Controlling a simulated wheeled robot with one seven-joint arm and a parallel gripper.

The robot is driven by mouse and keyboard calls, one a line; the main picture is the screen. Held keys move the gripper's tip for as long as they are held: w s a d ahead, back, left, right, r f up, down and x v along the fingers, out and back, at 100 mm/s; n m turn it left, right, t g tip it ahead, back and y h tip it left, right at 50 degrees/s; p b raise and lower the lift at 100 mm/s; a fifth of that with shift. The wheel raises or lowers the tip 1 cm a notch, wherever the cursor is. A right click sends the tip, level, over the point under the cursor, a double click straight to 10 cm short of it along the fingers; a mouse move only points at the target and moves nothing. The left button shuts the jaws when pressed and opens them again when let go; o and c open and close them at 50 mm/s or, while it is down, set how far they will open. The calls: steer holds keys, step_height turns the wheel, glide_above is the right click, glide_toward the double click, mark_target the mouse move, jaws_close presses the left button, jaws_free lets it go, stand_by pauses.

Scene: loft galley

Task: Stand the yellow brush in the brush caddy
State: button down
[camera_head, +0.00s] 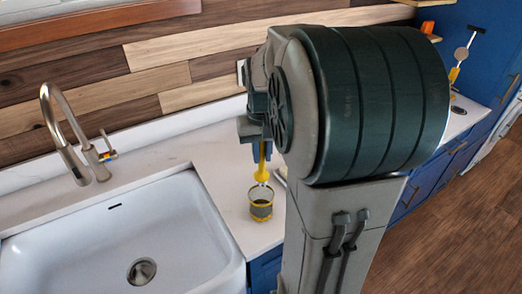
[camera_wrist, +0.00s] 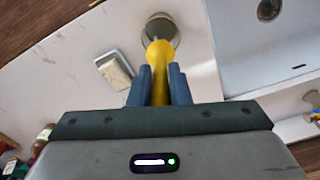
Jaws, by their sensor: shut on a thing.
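The yellow brush (camera_head: 263,166) hangs roughly upright, its lower end down, from my gripper (camera_head: 257,138). In the wrist view, the two blue-grey fingers of my gripper (camera_wrist: 160,90) are shut on the yellow handle of the brush (camera_wrist: 159,57). The brush caddy (camera_head: 261,211), a small round grey cup with yellow bands, stands on the white counter right of the sink. The brush's lower end lines up with the caddy's mouth; I cannot tell how deep it is. In the wrist view, a round grey-olive form, perhaps the caddy or brush head, shows beyond the handle.
A white sink (camera_head: 125,225) with a steel faucet (camera_head: 75,140) lies left of the caddy. A dish with a pale block (camera_wrist: 115,72) is beside the brush in the wrist view. Bottles (camera_wrist: 42,137) show at lower left there. My arm hides much of the right counter.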

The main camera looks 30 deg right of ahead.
mark_target(262, 176)
steer(key=shift+a+f+b, duration=0.1)
steer(key=shift+f+b, duration=3.6)
steer(key=shift+f, duration=1.5)
steer(key=c, duration=1.3)
jaws_free()
step_height(262, 176, up, 14)
steer(key=shift+f, duration=0.1)
steer(key=s+a+f+n+t, duration=0.1)
steer(key=s+a+f, duration=0.2)
steer(key=s+a, duration=0.1)
steer(key=s+a+f+n+t, duration=0.1)
steer(key=s+a+f, duration=0.3)
steer(key=s+a+f+n+t, duration=0.1)
steer(key=s+a+f, duration=0.2)
steer(key=s+f, duration=0.1)
steer(key=shift+a+f, duration=0.15)
steer(key=shift+a, duration=0.25)
